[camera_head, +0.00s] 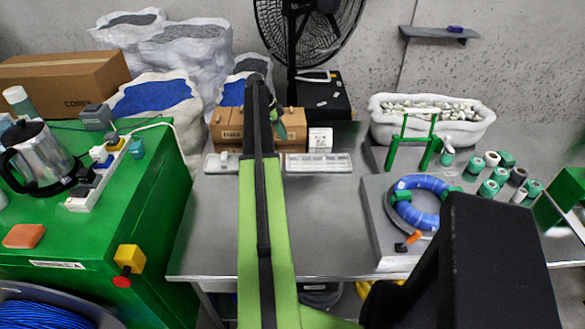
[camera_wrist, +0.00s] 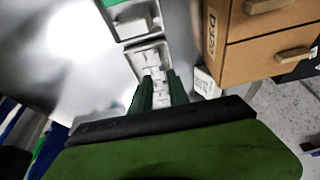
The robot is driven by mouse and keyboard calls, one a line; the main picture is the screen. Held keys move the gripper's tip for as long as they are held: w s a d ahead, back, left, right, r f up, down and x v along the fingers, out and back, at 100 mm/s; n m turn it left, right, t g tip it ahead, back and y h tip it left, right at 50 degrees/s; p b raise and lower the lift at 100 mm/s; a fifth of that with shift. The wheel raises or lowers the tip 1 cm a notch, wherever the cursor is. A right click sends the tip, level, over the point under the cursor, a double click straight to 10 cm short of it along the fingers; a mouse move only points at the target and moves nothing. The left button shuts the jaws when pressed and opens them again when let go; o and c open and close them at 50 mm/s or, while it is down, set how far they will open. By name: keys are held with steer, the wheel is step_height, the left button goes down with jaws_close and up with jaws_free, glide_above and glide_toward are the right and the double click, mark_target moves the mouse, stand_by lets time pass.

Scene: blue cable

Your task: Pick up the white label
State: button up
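Several small white pieces, which look like labels, lie in a shallow grey tray (camera_wrist: 133,57). In the wrist view the white pieces (camera_wrist: 153,75) show ahead of and between my fingers. I cannot tell which single one is the white label. My gripper (camera_wrist: 161,84) has two green fingers standing apart, with nothing visible held between them. Whether the fingertips touch the tray is unclear. In the head view my arm hides part of the bench, and only a green finger (camera_head: 281,130) shows near the brown drawer boxes.
Brown drawer boxes (camera_head: 228,128) stand at the back of the metal bench (camera_head: 330,220). A white printed card (camera_head: 320,140) stands right of them. A blue cable coil (camera_head: 405,205) lies right, near green spools. The bench middle is clear. A green table (camera_head: 150,210) stands left.

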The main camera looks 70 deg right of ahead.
steer(key=b, duration=0.4)
glide_above(293, 155)
steer(key=w, duration=0.2)
steer(key=f, duration=0.6)
steer(key=shift+a, duration=0.4)
steer(key=shift+f+b, duration=0.15)
steer(key=shift+b, duration=0.15)
steer(key=b+x, duration=0.5)
steer(key=shift+a+f, duration=0.15)
jaws_close()
